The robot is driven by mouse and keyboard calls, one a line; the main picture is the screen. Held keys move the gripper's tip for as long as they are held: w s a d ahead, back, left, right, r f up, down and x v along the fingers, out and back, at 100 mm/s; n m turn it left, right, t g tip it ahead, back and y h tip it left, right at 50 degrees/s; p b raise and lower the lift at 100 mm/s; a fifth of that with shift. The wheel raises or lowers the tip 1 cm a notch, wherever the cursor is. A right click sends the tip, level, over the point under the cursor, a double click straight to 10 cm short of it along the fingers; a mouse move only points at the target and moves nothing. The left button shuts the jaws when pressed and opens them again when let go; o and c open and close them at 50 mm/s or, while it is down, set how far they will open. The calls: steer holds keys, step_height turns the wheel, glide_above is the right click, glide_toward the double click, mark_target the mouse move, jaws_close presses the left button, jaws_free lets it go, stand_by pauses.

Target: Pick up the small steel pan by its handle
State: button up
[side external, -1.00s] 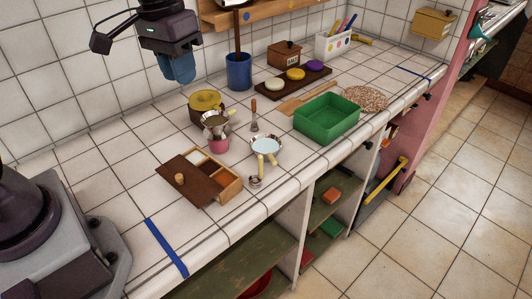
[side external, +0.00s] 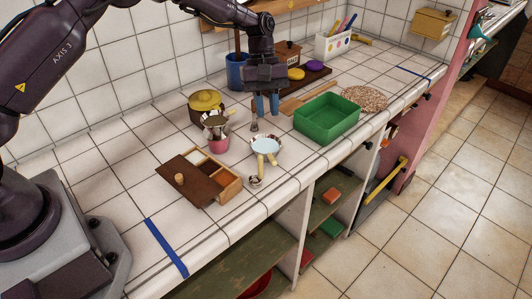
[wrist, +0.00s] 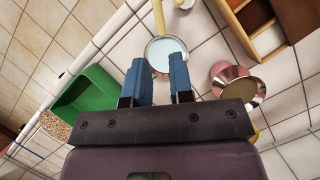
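The small steel pan (side external: 265,145) lies on the tiled counter in the side view, with a pale blue-white inside and a thin metal rim. Its yellowish handle (side external: 273,159) points towards the counter's front edge. In the wrist view the pan (wrist: 166,47) is just beyond my fingertips, and its handle (wrist: 159,18) runs to the top edge of the picture. My gripper (side external: 267,112) points down above and behind the pan, apart from it. Its two blue fingers are open with nothing between them, as the wrist view (wrist: 160,72) also shows.
A wooden spice box (side external: 231,188) and a small metal ring-like item (side external: 255,181) are nearer the front. A green bin (side external: 327,127) stands to the right. A utensil behind the pan is partly hidden.

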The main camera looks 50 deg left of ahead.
mark_target(271, 156)
steer(key=x, duration=1.1)
steer(key=shift+w+f, duration=0.1)
steer(key=shift+f, duration=0.2)
jaws_close()
